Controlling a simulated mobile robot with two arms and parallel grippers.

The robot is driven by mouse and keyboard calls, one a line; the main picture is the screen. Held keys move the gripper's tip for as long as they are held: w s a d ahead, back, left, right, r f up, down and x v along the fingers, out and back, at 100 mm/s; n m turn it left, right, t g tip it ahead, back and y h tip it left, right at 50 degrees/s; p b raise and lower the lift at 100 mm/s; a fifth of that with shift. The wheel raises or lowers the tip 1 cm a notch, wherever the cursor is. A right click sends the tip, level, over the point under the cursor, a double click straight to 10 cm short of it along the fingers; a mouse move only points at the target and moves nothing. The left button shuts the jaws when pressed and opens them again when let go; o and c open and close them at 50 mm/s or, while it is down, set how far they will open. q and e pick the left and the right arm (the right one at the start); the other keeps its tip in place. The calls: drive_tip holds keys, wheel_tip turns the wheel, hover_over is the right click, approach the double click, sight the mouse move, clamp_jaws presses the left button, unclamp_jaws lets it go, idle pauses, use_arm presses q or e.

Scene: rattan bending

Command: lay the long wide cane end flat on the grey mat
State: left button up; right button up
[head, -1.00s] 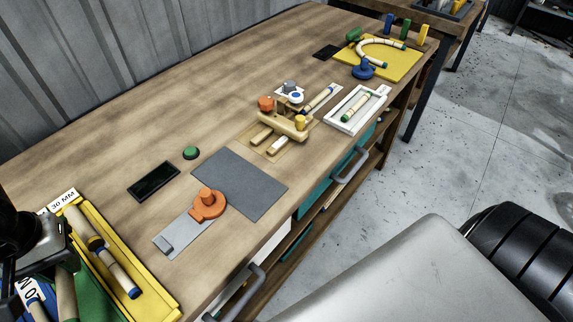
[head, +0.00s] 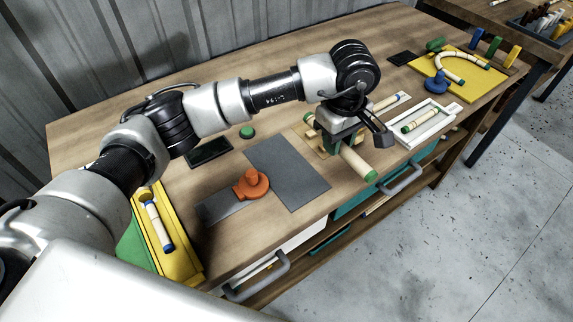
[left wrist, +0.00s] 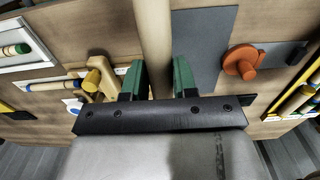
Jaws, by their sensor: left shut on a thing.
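My left gripper (head: 350,138) is shut on a wide pale cane with a green end (head: 357,163), above the bench to the right of the grey mat (head: 290,175). The cane slopes toward the front edge in the head view; its far part is hidden behind the gripper. In the left wrist view the cane (left wrist: 153,42) runs between the two green fingers of the gripper (left wrist: 160,82). The mat (left wrist: 196,42) lies bare beside it there. My right gripper is not in view.
An orange knobbed clamp (head: 251,184) sits at the mat's left on a metal plate. A wooden fixture (left wrist: 106,78) stands near the held cane. A white tray (head: 447,118) with a short cane lies to the right. A yellow tray (head: 187,262) is at the left.

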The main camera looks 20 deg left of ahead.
use_arm(q)
drive_tip(key=p, duration=0.3)
hover_over(284, 168)
wheel_tip(284, 168, down, 7)
drive_tip(key=shift+d+r, duration=0.1)
wheel_tip(284, 168, down, 4)
drive_tip(key=shift+r+p, duration=0.15)
drive_tip(key=shift+p, duration=0.65)
drive_tip(key=shift+f, duration=0.2)
drive_tip(key=shift+f+b, duration=0.25)
drive_tip(key=shift+b, duration=0.1)
drive_tip(key=o, duration=0.9)
drive_tip(key=shift+r, duration=0.1)
